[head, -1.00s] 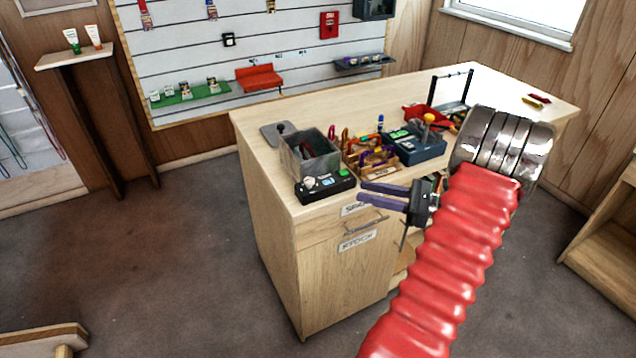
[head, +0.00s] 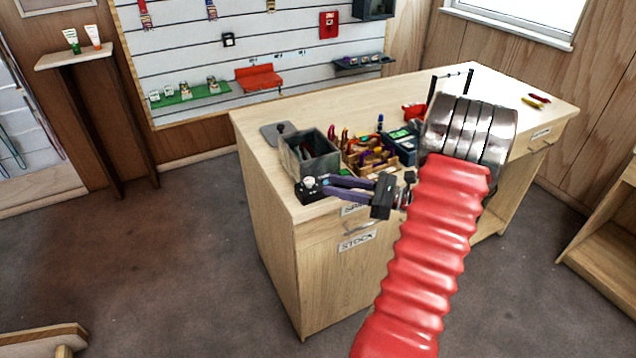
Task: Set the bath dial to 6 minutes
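A low black control box (head: 305,195) sits at the front left corner of the counter, in front of an open grey bin (head: 312,160). A pale round knob (head: 309,183) stands on its left part; it looks like the dial, but its setting is too small to read. My gripper (head: 326,187) reaches in from the right over the box. Its two purple-grey fingers are apart, with the tips just right of the knob. I cannot tell whether they touch anything. The fingers hide the right part of the box.
A wooden organiser of colourful tools (head: 370,158) and a dark blue box (head: 400,146) stand behind my gripper. My red arm hides part of the counter (head: 262,112). The counter's far right holds small red and yellow items (head: 537,99). Floor at left is clear.

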